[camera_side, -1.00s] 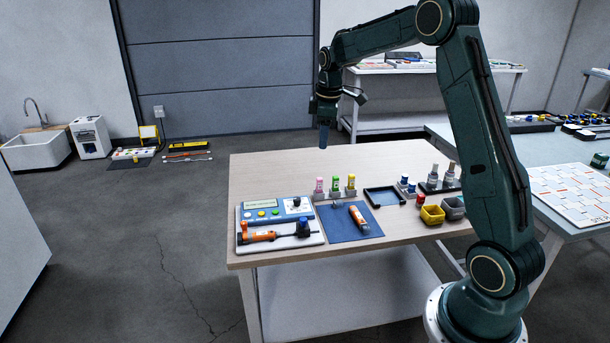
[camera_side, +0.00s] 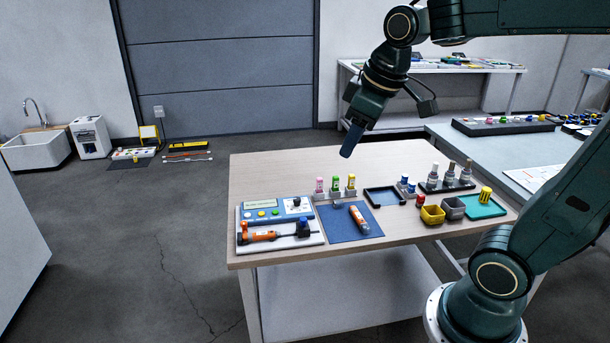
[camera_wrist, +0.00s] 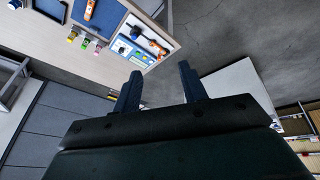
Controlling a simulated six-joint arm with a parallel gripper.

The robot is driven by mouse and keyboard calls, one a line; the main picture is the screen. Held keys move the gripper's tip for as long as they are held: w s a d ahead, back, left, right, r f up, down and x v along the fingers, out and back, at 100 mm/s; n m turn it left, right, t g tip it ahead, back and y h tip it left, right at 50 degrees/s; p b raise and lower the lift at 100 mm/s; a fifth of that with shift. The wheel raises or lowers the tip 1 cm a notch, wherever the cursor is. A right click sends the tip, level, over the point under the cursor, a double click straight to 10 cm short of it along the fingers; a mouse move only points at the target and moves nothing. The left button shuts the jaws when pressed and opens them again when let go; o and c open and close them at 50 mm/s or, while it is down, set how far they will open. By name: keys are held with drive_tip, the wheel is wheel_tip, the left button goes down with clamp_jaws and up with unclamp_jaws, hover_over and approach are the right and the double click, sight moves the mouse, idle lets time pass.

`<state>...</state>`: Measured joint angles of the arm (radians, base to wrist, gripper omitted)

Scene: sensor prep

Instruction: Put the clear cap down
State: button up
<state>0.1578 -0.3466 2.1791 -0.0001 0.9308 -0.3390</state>
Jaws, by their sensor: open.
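My gripper (camera_side: 348,150) hangs in the air above the back middle of the table, tilted down to the left. In the wrist view its two fingers (camera_wrist: 160,72) stand apart with nothing between them. I cannot make out a separate clear cap. An orange-and-white probe (camera_side: 358,219) lies on the blue mat (camera_side: 338,226); its near end looks pale, perhaps clear, but is too small to tell. The probe also shows in the wrist view (camera_wrist: 90,9), well away from my fingers.
A meter board (camera_side: 250,215) with an orange tool stands left of the mat. Several small bottles (camera_side: 335,188), a black tray (camera_side: 371,192), a yellow bin (camera_side: 432,217), a grey bin (camera_side: 453,212) and a green mat (camera_side: 474,209) stand nearby. The table's back left (camera_side: 275,172) is clear.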

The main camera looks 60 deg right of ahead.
drive_tip(key=s+a+f+m, duration=0.1)
drive_tip(key=s+a, duration=0.1)
drive_tip(key=s, duration=0.3)
drive_tip(key=s+a+f+m+t, duration=0.1)
drive_tip(key=s+a+f, duration=0.1)
drive_tip(key=s, duration=0.3)
drive_tip(key=shift+s+a+y, duration=0.25)
drive_tip(key=shift+y, duration=0.05)
